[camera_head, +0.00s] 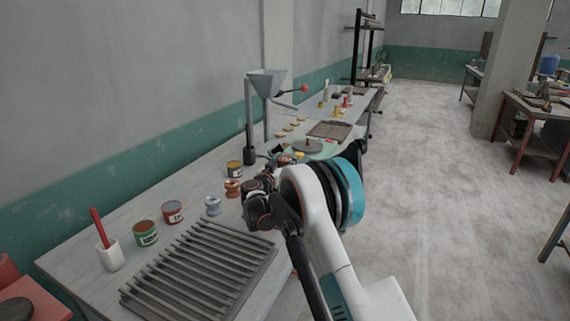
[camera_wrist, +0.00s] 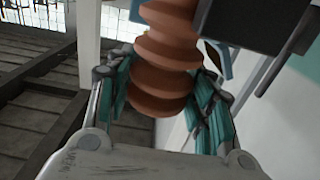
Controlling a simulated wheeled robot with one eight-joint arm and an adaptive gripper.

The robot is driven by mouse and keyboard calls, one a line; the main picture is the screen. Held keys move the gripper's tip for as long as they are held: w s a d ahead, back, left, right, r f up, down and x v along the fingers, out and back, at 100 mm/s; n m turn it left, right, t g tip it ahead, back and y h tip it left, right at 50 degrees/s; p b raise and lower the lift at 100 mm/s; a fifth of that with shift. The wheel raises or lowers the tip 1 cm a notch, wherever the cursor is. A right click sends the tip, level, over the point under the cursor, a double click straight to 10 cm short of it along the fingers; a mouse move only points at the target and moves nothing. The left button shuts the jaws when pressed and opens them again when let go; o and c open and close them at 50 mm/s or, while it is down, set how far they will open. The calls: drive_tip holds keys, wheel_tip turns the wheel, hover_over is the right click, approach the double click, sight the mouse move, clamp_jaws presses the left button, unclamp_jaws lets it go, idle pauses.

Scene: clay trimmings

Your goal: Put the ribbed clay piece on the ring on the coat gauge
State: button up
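The ribbed clay piece (camera_wrist: 165,72) is reddish brown with several stacked rounded ridges. It stands between the two teal-padded fingers of my gripper (camera_wrist: 161,98) in the wrist view, and both fingers appear to press on its sides. Its upper end runs out of the frame. A dark block (camera_wrist: 250,22) is close on the right, behind or beside the piece; I cannot tell if it is part of the coat gauge. In the head view my wrist is over the bench and largely hides the gripper. I cannot make out the ring on the gauge.
A slatted grey rack (camera_head: 200,270) lies on the bench front. Beside it are a brown spool-like piece (camera_head: 233,188), a grey one (camera_head: 213,205), several tins (camera_head: 145,233) and a white cup (camera_head: 111,255). A funnel stand (camera_head: 250,120) rises behind. A grey disc (camera_head: 307,146) lies farther along.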

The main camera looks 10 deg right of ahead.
drive_tip(key=o, duration=0.4)
drive_tip(key=shift+o, duration=0.2)
drive_tip(key=shift+r, duration=0.2)
drive_tip(key=p+v, duration=0.3)
drive_tip(key=v, duration=0.9)
drive_tip(key=s+d+r+n+g+y, duration=0.1)
drive_tip(key=s+d+r+g+y, duration=0.15)
drive_tip(key=s+d+r, duration=0.55)
drive_tip(key=s+d+r+n+g+y, duration=0.1)
drive_tip(key=s+d+r+n+g, duration=0.2)
drive_tip(key=s, duration=0.8)
drive_tip(key=s+a+f+n+g+y, duration=0.1)
drive_tip(key=s+a+f+y, duration=0.1)
drive_tip(key=s, duration=1.4)
drive_tip(key=s+a+f+n+g+y, duration=0.1)
drive_tip(key=s+y, duration=0.4)
drive_tip(key=s, duration=1.1)
drive_tip(key=shift+a+f+n, duration=0.45)
drive_tip(key=shift+f+n, duration=0.05)
drive_tip(key=shift+n, duration=0.1)
